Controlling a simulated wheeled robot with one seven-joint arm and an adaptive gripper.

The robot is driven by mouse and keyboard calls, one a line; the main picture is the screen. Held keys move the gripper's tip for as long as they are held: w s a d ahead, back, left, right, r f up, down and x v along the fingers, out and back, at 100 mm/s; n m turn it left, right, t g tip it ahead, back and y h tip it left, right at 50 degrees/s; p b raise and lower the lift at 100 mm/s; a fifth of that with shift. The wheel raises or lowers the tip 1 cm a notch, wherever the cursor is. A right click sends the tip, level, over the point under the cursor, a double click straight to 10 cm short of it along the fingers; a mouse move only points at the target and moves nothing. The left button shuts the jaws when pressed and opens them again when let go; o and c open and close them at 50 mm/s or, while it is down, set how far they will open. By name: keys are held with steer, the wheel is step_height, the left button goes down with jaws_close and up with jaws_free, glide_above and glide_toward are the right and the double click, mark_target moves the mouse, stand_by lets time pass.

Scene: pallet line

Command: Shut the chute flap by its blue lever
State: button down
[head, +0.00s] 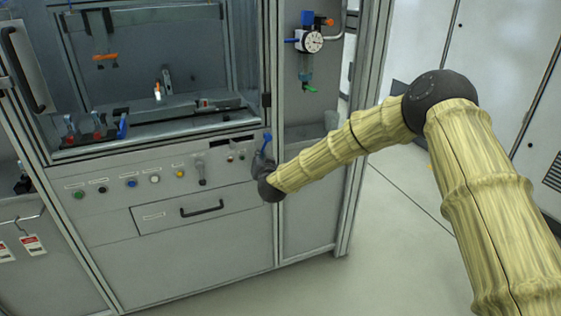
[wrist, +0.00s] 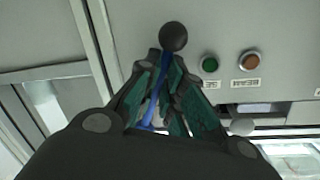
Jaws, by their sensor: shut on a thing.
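The blue lever (head: 266,143) is on the front of the grey machine, at the right end of its control panel. In the wrist view the blue lever (wrist: 162,78) runs up between my fingers to a dark ball knob (wrist: 173,37). My gripper (head: 262,160) is at the lever in the head view. In the wrist view my gripper (wrist: 164,72) is shut on the lever just below the knob. The chute flap cannot be made out; my gripper and arm cover the area around the lever's lower end.
A row of coloured buttons (head: 131,183) lies left of my gripper, above a drawer with a dark handle (head: 202,208). A round gauge (head: 313,42) hangs above right. The floor at right is clear.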

steer(key=shift+a+r, duration=0.1)
stand_by(0.4)
steer(key=c, duration=1.5)
jaws_free()
steer(key=shift+c, duration=0.2)
steer(key=v, duration=1.2)
